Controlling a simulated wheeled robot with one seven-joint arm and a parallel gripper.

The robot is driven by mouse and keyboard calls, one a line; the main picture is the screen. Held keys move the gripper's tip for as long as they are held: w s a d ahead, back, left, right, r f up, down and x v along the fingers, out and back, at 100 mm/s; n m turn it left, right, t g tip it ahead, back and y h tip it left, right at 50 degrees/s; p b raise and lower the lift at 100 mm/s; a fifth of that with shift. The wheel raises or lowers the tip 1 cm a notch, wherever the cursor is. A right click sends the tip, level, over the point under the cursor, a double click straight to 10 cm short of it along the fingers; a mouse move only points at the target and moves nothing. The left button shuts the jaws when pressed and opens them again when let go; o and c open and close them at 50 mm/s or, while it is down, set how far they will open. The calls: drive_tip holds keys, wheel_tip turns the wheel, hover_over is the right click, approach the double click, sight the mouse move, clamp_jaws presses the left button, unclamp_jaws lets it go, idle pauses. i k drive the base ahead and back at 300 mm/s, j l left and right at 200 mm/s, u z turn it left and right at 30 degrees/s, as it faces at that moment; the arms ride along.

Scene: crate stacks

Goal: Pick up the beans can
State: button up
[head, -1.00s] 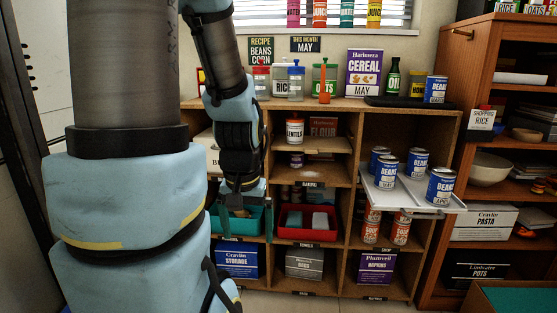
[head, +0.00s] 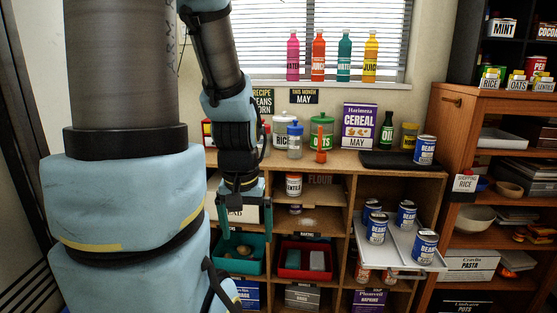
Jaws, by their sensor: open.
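Several blue-and-white beans cans are in the head view. One beans can (head: 424,150) stands upright on a black tray (head: 385,162) at the right of the shelf top. The others, such as the front-right can (head: 424,245), stand on a white tray (head: 400,258) jutting from the right-hand compartment. My gripper (head: 246,230) hangs fingers-down in front of the left shelf compartments, well left of all the cans. Its two fingers are apart, with nothing seen between them.
A cereal box (head: 359,127), a dark green oil bottle (head: 387,132) and a yellow-labelled jar (head: 409,136) stand left of the shelf-top can. A teal bin (head: 237,260) and a red bin (head: 305,262) sit low in the shelf. A wooden cabinet (head: 470,110) rises at right.

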sight(426, 144)
drive_tip(key=l+u, duration=0.1)
drive_tip(key=l, duration=0.25)
drive_tip(key=k+l+u, duration=0.15)
drive_tip(key=l, duration=0.25)
drive_tip(key=l+u, duration=0.35)
drive_tip(key=l, duration=0.9)
drive_tip(key=i+l, duration=0.2)
